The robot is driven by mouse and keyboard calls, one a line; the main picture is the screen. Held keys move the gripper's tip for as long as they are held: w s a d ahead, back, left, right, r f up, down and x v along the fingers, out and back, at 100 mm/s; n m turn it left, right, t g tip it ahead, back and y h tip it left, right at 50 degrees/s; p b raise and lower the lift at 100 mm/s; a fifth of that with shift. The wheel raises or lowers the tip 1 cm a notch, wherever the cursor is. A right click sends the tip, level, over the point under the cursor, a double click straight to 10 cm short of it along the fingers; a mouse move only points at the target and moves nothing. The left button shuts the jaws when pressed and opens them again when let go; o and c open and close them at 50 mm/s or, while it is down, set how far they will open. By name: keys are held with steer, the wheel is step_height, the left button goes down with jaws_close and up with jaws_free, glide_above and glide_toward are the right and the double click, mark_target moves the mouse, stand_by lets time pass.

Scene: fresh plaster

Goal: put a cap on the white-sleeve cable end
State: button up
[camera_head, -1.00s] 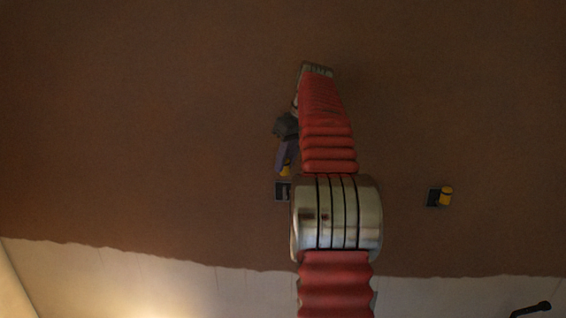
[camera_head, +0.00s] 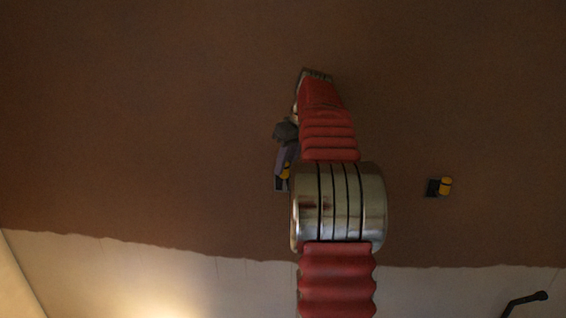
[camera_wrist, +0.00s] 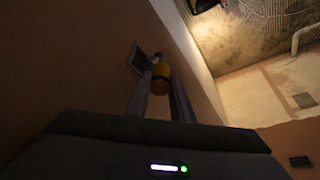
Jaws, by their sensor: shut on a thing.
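A yellow cap (camera_wrist: 160,79) is held between the two fingers of my gripper (camera_wrist: 160,92) in the wrist view. In the head view my gripper (camera_head: 285,160) is partly hidden by my arm, and a bit of the yellow cap (camera_head: 286,171) shows at its tip. Right beyond the cap is a dark wall box (camera_wrist: 143,60), with a small pale and reddish end in its opening; I cannot tell its sleeve colour or whether the cap touches it. The same wall box (camera_head: 279,185) shows beside the cap in the head view.
A second dark wall box (camera_head: 432,188) with a yellow piece (camera_head: 446,186) at it sits to the right on the brown plaster. A black curved thing (camera_head: 526,301) is at the lower right. The wall between the boxes is clear. A pale pipe (camera_wrist: 308,34) shows in the wrist view.

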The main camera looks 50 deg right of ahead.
steer(key=shift+f, duration=0.95)
steer(key=shift+f, duration=0.5)
steer(key=o, duration=1.1)
steer(key=shift+r, duration=0.1)
steer(key=v, duration=1.3)
steer(key=shift+r, duration=0.2)
